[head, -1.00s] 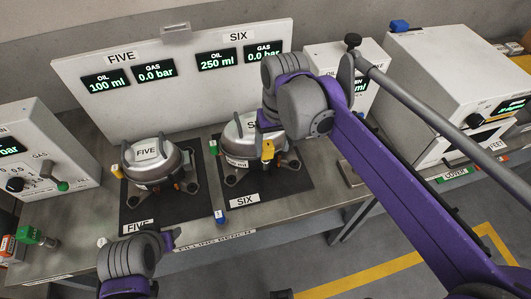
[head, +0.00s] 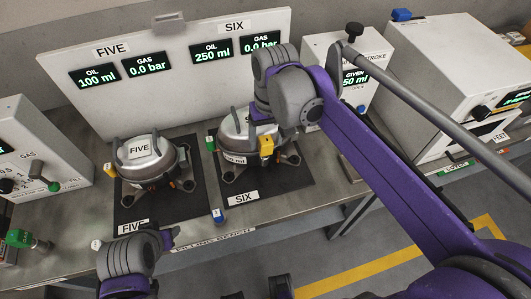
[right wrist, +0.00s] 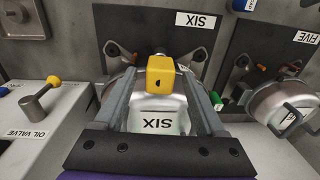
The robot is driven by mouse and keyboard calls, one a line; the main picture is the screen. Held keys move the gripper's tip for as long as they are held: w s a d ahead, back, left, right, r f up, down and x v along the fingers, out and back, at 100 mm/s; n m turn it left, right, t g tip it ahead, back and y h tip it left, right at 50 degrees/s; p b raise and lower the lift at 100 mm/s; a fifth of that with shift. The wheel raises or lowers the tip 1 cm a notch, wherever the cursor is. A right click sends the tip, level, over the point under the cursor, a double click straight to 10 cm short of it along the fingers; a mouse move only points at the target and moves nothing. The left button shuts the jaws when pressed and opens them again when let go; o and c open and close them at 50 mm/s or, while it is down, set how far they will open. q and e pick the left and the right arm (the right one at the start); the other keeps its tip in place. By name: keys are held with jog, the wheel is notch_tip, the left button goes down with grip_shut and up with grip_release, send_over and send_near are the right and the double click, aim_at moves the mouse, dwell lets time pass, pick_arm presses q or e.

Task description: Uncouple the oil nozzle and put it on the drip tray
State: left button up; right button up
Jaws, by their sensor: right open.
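In the right wrist view, the nozzle (right wrist: 160,74) stands between the two fingers of my right gripper (right wrist: 160,88). The gripper is open, with a gap between each finger and the nozzle. In the head view my right wrist hides part of compressor SIX and most of the gripper. My left arm's end (head: 125,256) is low at the left, its fingers not clear. A small grey plate (head: 351,168) right of SIX may be the drip tray.
Compressor FIVE (head: 149,165) stands on its dark mat left of SIX. The display board (head: 180,80) rises behind both. In the right wrist view, an oil valve lever with a yellow knob (right wrist: 53,82) stands at the left. A small blue-capped part (head: 217,215) sits at the bench front.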

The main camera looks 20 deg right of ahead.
aim_at(265, 151)
pick_arm(q)
jog(key=f+b, duration=0.1)
jog(key=f, duration=0.1)
jog(key=s+f+b, duration=0.1)
jog(key=f+b, duration=0.1)
jog(key=shift+s+f, duration=0.1)
jog(key=shift+f, duration=0.1)
pick_arm(e)
jog(key=f, duration=0.6)
jog(key=shift+a+f, duration=0.1)
jog(key=shift+a, duration=0.1)
jog(key=shift+w, duration=0.1)
pick_arm(q)
jog(key=shift+r, duration=0.25)
pick_arm(e)
grip_shut()
dwell(0.3)
pick_arm(q)
jog(key=shift+r, duration=0.1)
pick_arm(e)
jog(key=shift+r, duration=0.2)
